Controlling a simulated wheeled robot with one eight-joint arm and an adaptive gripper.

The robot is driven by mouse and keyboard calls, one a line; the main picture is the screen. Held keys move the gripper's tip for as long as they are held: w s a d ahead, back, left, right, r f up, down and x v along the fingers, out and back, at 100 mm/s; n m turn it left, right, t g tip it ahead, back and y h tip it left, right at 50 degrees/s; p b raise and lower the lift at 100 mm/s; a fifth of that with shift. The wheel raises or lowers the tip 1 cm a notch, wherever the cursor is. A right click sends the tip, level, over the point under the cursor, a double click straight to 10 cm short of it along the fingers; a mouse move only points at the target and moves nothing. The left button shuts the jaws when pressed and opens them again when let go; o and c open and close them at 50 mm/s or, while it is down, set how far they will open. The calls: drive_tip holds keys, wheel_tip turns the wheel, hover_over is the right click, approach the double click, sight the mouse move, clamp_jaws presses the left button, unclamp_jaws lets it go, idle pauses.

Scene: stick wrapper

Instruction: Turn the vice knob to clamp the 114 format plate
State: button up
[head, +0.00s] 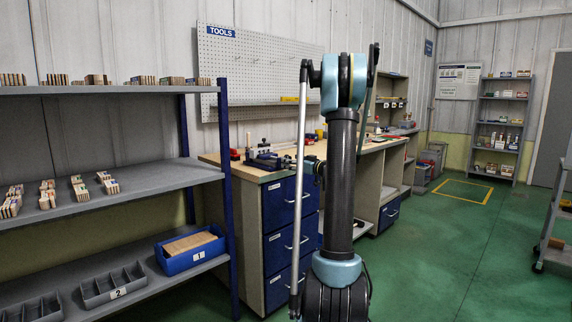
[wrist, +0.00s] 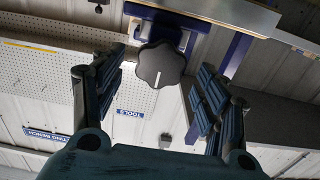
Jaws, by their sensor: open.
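The black lobed vice knob (wrist: 160,64) with a white line shows in the wrist view, which looks upside down. It sits in front of a blue vice body (wrist: 170,22). My gripper (wrist: 161,76) is open, one finger to each side of the knob, with visible gaps on both sides. I cannot tell from this view how far the knob is in depth between the fingers. In the head view a blue vice-like fixture (head: 265,159) stands on the bench's near end, and my arm hides most of my gripper. I cannot make out the 114 format plate with certainty.
The wooden workbench (head: 240,172) has blue drawers (head: 290,200) below. A grey shelf unit (head: 110,188) stands at left with small blocks, a blue bin (head: 190,250) and grey trays. A pegboard (head: 250,75) hangs behind. Green floor (head: 470,255) is open at right.

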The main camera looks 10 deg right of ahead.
drive_tip(key=shift+x, duration=1.85)
drive_tip(key=c, duration=1.1)
